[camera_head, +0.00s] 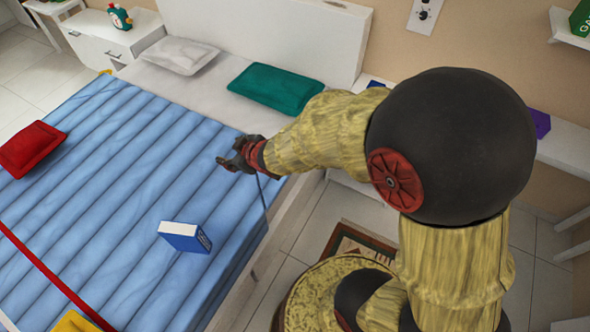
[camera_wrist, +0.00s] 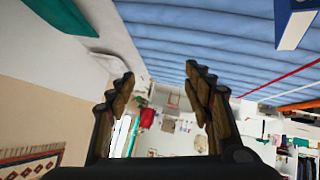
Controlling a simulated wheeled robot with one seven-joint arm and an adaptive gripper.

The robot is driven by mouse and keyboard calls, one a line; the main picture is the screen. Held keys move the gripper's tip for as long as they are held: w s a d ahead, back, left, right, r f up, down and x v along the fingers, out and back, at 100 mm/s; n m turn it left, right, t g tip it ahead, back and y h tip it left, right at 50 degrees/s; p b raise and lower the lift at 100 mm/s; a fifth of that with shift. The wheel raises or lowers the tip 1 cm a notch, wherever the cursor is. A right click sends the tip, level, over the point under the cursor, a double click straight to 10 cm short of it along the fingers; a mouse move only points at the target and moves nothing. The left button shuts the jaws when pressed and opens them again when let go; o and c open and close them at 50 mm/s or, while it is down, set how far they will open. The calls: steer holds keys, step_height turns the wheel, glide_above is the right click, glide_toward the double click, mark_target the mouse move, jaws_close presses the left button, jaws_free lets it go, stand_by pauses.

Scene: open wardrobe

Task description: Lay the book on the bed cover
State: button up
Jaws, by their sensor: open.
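A blue book (camera_head: 186,237) with white page edges rests on the blue quilted bed cover (camera_head: 130,170), near the bed's right side. The book also shows in the wrist view at the top right corner (camera_wrist: 296,26), cut off by the frame. My gripper (camera_head: 234,160) is above the bed cover's right part, up and to the right of the book and apart from it. In the wrist view my gripper (camera_wrist: 162,85) has its two fingers spread with nothing between them.
A green pillow (camera_head: 275,89) and a white pillow (camera_head: 180,55) lie at the bed's head. A red cushion (camera_head: 30,148) and a red strip (camera_head: 50,274) are on the cover. A white nightstand (camera_head: 105,38) stands at the back left. The cover around the book is clear.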

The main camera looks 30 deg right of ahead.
steer(key=s+d+r+m+h, duration=0.25)
steer(key=s+d+r, duration=0.3)
steer(key=r, duration=0.35)
steer(key=s+r+m+g, duration=0.2)
steer(key=s+r, duration=0.2)
steer(key=s, duration=0.6)
steer(key=s+r+m+g, duration=0.2)
steer(key=s+r, duration=0.2)
steer(key=s, duration=0.6)
steer(key=shift+d+r, duration=0.35)
steer(key=shift+d, duration=0.05)
steer(key=shift+c, duration=0.6)
